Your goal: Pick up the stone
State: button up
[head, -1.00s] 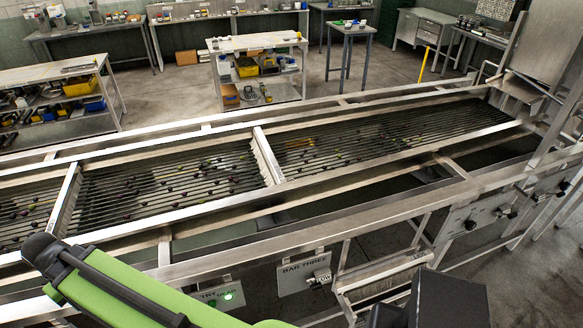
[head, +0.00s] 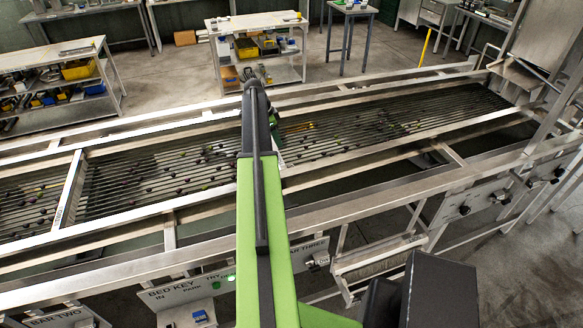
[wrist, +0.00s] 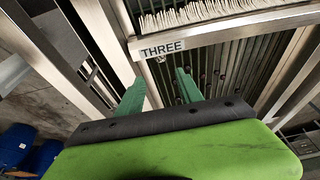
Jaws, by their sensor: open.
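My gripper (wrist: 160,76) shows in the wrist view as two green fingers spread apart, with nothing held between them. It is over the roller bed, close to a crossbar labelled THREE (wrist: 162,49). A small pale spot (wrist: 161,58) lies just below that label, between the fingertips; I cannot tell whether it is the stone. In the head view my arm reaches over the roller bed (head: 400,120) and mostly hides the gripper. I cannot clearly pick out the stone among the small dark round pieces (head: 180,170) on the rollers.
Metal side rails and crossbars (head: 68,190) frame the bed. A pale brush strip (wrist: 190,15) lies beyond the label.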

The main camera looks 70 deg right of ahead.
jog(key=b, duration=1.2)
send_over(290, 165)
jog(key=w+a, duration=0.1)
jog(key=w, duration=0.1)
jog(key=f, duration=1.2)
jog(key=shift+s+a, duration=0.1)
jog(key=shift+s, duration=0.15)
jog(key=b+x, duration=0.5)
jog(key=shift+s+f, duration=0.15)
jog(key=shift+r, duration=0.25)
grip_shut()
